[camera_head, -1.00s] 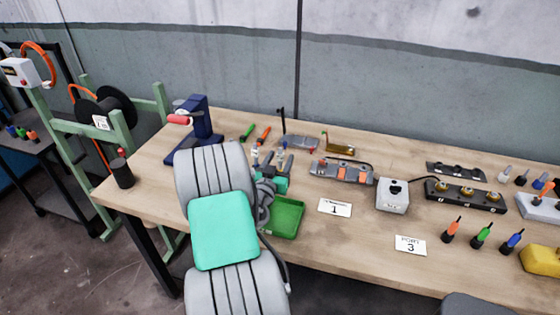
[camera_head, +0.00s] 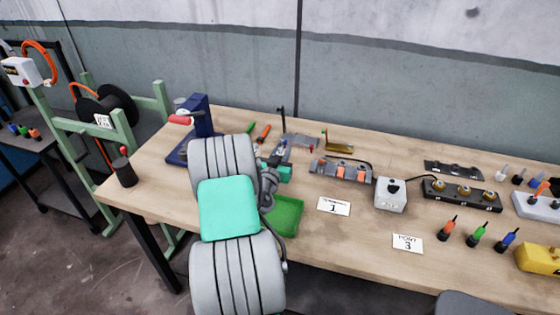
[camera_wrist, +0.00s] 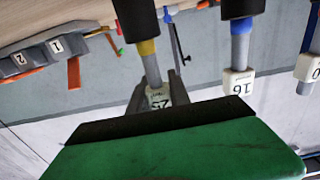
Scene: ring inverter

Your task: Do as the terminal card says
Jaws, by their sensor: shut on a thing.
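The card reading 1 (camera_head: 333,206) lies on the table; its small word is hard to read. A card reading PORT 3 (camera_head: 408,243) lies to its right. The grey terminal block with orange levers (camera_head: 341,171) stands behind the first card; its numbers 1 and 2 show in the wrist view (camera_wrist: 38,54). My gripper (camera_wrist: 160,88) is shut on a grey lead with a yellow band (camera_wrist: 150,62) and a white tag that seems to read 25. A blue-banded lead tagged 16 (camera_wrist: 240,50) is beside it. The head view largely hides my fingertips behind my arm.
A blue press-like tool with a red handle (camera_head: 198,130) stands at left. A grey switch box (camera_head: 390,195) and black port block (camera_head: 462,194) stand right. Orange, green and blue plugs (camera_head: 479,235) are near the front edge.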

